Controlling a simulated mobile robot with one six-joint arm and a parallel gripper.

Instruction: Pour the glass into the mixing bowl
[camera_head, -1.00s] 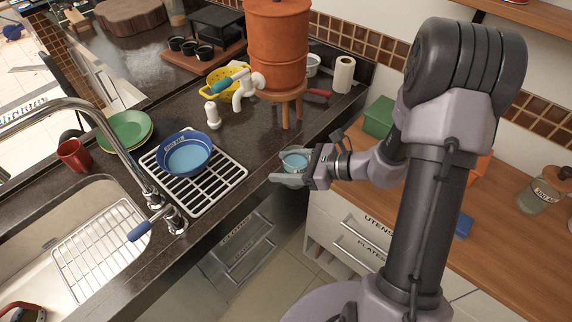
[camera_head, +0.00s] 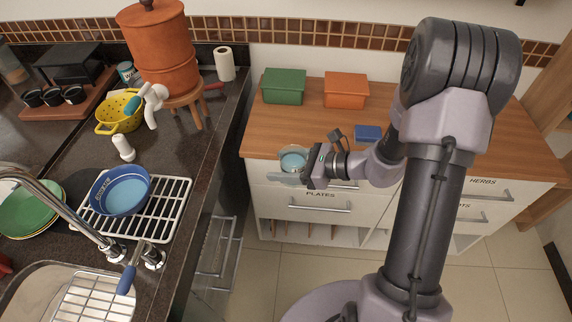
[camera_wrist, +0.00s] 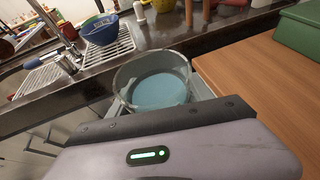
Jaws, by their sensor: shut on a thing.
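My gripper (camera_head: 300,168) is shut on a clear glass (camera_head: 292,160) that holds pale blue liquid. The glass also shows in the wrist view (camera_wrist: 157,80), upright or nearly so, with the liquid below its rim. A blue bowl (camera_head: 122,192) with writing on its inner wall sits on the white drying rack left of the glass. It also shows in the wrist view (camera_wrist: 101,30), beyond the glass. I cannot read its label clearly. The glass is held in front of the white drawers, apart from the bowl and the counter.
A white rack (camera_head: 172,205) lies on the dark counter beside the sink tap (camera_head: 75,215). A yellow colander (camera_head: 119,112), a white shaker (camera_head: 123,148) and an orange dispenser (camera_head: 160,45) stand behind. The wooden counter (camera_head: 272,115) carries green and orange boxes.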

